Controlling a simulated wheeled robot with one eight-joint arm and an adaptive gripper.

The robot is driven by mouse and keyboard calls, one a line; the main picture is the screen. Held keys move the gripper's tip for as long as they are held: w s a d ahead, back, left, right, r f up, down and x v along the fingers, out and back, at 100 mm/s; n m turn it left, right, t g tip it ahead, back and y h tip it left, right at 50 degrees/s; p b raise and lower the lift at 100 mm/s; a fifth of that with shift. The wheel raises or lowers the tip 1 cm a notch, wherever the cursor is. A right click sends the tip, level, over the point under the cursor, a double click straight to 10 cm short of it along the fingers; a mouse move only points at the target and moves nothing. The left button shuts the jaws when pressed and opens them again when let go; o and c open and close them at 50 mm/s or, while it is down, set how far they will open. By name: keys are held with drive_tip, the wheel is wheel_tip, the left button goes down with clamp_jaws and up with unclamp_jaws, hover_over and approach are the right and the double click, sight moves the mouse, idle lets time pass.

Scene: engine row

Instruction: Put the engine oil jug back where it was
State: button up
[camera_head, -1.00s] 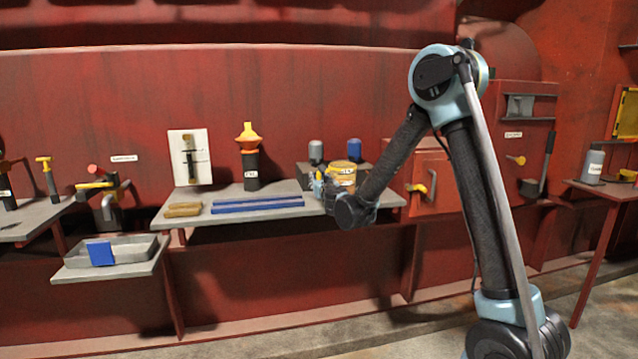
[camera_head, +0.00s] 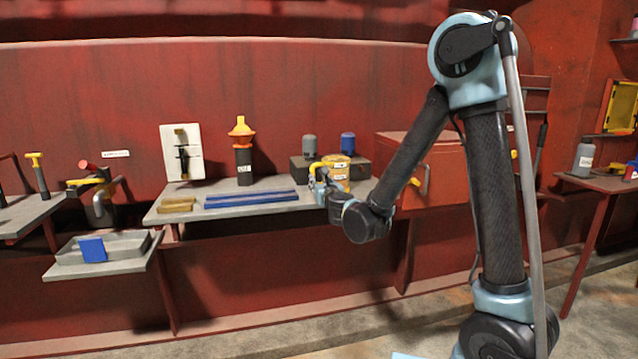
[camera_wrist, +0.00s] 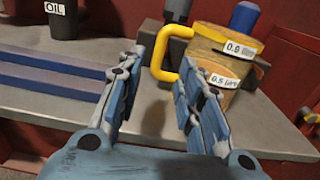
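A dark container marked OIL (camera_head: 243,165) stands upright at the back of the grey bench with a yellow funnel-shaped top (camera_head: 242,128). Its lower part also shows in the wrist view (camera_wrist: 62,22). I cannot tell whether it is the engine oil jug. A tan can with litre labels and a yellow rim (camera_wrist: 215,62) stands at the right of the bench; its yellow handle (camera_wrist: 158,52) juts left. My gripper (camera_wrist: 161,62) is open, with its fingertips close to this handle. I cannot tell if they touch it. The gripper also shows beside the can in the head view (camera_head: 320,180).
Blue bars (camera_head: 250,200) and a tan block (camera_head: 178,204) lie on the bench. A grey-topped item (camera_head: 309,146) and a blue-topped item (camera_head: 347,143) stand behind the can. A red cabinet (camera_head: 440,170) is to the right. Bare bench lies at the front.

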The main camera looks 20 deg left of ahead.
drive_tip(key=s+d+r+n+g+y, duration=0.1)
drive_tip(key=d+r+n+g+y, duration=0.1)
drive_tip(key=d+r+n, duration=0.7)
drive_tip(key=s+d+f+n+g, duration=0.3)
drive_tip(key=s+d+f+n, duration=0.1)
drive_tip(key=d+n, duration=0.4)
drive_tip(key=s+d+f+n+g+h, duration=0.2)
drive_tip(key=s+d+f+n+h, duration=0.2)
drive_tip(key=d, duration=0.7)
drive_tip(key=s+d+f+n+g+h, duration=0.3)
drive_tip(key=s+d+f, duration=0.5)
drive_tip(key=s+d, duration=0.3)
drive_tip(key=s+d+f+n+g+h, duration=0.3)
drive_tip(key=s+d+f, duration=0.4)
drive_tip(key=s+d, duration=0.4)
drive_tip(key=n+h, duration=0.1)
drive_tip(key=n, duration=0.1)
drive_tip(key=shift+d+n+h, duration=0.25)
drive_tip(key=shift+n+h, duration=0.05)
drive_tip(key=shift+n, duration=0.1)
drive_tip(key=shift+a, duration=0.1)
